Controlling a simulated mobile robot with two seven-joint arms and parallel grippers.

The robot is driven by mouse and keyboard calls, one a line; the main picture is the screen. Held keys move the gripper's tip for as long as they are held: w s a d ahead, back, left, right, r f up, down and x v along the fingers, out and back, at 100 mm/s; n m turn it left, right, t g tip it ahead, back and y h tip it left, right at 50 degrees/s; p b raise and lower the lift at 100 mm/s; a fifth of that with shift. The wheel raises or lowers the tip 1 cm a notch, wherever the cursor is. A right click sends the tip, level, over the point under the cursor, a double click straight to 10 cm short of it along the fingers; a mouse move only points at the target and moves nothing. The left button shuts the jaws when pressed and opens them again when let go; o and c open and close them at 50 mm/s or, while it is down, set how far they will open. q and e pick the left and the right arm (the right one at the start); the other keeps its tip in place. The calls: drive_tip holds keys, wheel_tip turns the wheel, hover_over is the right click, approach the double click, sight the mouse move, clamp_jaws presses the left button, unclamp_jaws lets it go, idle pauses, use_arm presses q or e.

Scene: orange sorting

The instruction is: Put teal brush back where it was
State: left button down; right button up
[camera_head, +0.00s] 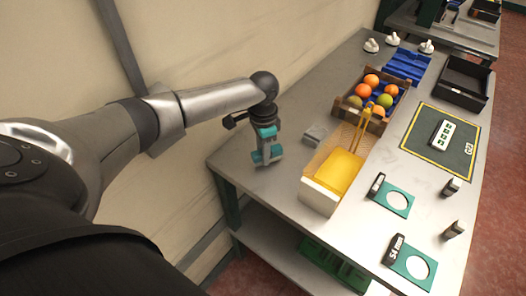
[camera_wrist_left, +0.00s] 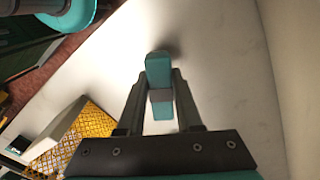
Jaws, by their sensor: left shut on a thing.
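In the head view the brush is hard to tell apart from the teal parts of the gripper. My right gripper is not in view.
A box with yellow mesh (camera_head: 337,172) stands right of the gripper, with a small grey block (camera_head: 315,135) behind it. A wooden crate (camera_head: 349,112) of fruit, a blue rack (camera_head: 406,66), a black tray (camera_head: 463,84) and a dark mat (camera_head: 420,143) lie farther right. Bare table surrounds the gripper.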

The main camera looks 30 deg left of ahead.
use_arm(q)
drive_tip(key=shift+f, duration=0.65)
idle(0.4)
drive_tip(key=c, duration=0.5)
unclamp_jaws()
drive_tip(key=shift+o, duration=0.3)
drive_tip(key=o, duration=0.3)
drive_tip(key=shift+o, duration=0.2)
drive_tip(key=shift+r+p, duration=4.05)
drive_tip(key=shift+p, duration=0.3)
